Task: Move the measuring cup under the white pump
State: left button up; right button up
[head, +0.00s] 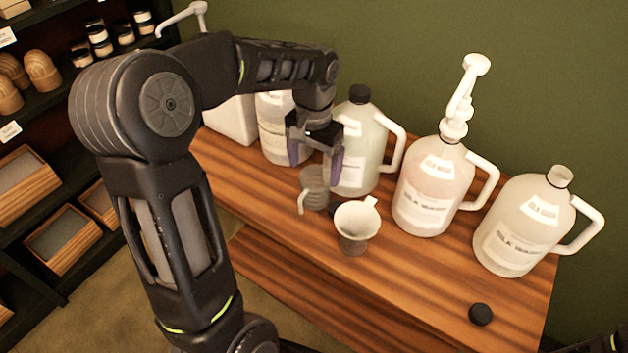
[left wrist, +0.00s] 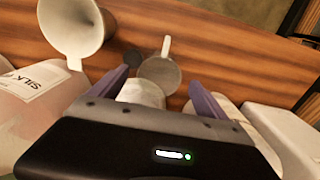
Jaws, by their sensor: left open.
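The measuring cup (head: 315,188) is a small grey see-through cup with a handle, standing on the wooden table. It also shows in the left wrist view (left wrist: 160,74), between and beyond the fingertips. My left gripper (head: 314,156) is open and empty, pointing down just above and behind the cup, in front of the jugs. A white pump (head: 462,95) stands upright in a jug (head: 432,190) right of the cup. Another whitish pump (head: 186,17) rises at the far left, above a white container (head: 235,122), mostly hidden behind my left arm. My right gripper is out of view.
A white funnel (head: 356,222) stands right beside the cup. Capped jugs (head: 362,150) are close behind the left gripper. An uncapped jug (head: 525,225) stands at the right, with a black cap (head: 480,314) near the front edge. Shelves (head: 60,205) stand at the left.

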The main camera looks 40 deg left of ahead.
pick_arm(q)
jog(key=shift+r, duration=1.95)
jog(key=shift+c, duration=0.4)
